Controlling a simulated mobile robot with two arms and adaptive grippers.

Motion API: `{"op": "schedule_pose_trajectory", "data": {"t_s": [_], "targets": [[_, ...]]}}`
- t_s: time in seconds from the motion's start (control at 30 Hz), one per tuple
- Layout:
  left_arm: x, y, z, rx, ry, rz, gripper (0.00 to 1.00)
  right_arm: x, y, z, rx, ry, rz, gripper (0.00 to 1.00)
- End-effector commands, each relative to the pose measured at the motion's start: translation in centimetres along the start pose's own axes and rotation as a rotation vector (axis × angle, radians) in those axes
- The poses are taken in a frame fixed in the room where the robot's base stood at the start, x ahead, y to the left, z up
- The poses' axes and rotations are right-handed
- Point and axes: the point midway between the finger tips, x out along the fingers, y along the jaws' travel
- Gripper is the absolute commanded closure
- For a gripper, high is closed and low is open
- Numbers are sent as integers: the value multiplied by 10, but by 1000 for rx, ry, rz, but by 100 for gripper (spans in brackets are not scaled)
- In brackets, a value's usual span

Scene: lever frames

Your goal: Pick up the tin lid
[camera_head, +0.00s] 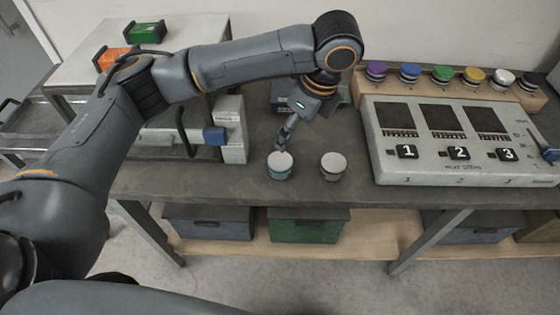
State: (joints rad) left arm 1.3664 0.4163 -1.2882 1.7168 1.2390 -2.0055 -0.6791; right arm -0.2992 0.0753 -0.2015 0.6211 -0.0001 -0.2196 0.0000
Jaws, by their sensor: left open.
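Two small round tins stand near the front edge of the grey workbench (350,195). The left tin has a teal body (279,175) and a pale lid (280,160) on top. The right tin (333,174) has a greyish body and a pale lid (333,159). My left gripper (281,148) points down just above and behind the left tin's lid. It is open, though its fingers look narrow from here. I cannot tell whether a fingertip touches the lid. My right gripper is out of view.
A panel marked 1, 2, 3 (450,172) stands to the right. Several coloured knob-like pieces line a wooden rack (450,88) behind it. A white frame with a blue handle (214,136) stands to the left. Bins (308,226) sit on the lower shelf.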

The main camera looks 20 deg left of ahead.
Motion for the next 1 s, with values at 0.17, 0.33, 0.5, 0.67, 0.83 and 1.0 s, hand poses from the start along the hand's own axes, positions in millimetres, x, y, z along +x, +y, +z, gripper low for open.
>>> {"op": "schedule_pose_trajectory", "data": {"t_s": [0.17, 0.33, 0.5, 0.67, 0.83, 1.0], "targets": [[30, 1, 2, 2, -4, 8, 16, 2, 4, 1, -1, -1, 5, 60], [62, 0, 2, 0, -3, 5, 16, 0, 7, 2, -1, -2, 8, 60], [80, 0, 2, 0, -3, 2, 16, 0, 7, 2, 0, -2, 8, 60], [91, -1, 2, 0, -3, 4, 16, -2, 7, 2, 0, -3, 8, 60], [117, -3, 4, 0, -4, 4, 16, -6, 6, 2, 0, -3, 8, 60], [133, -3, 3, 1, -3, 0, 16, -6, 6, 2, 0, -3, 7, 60]]}}
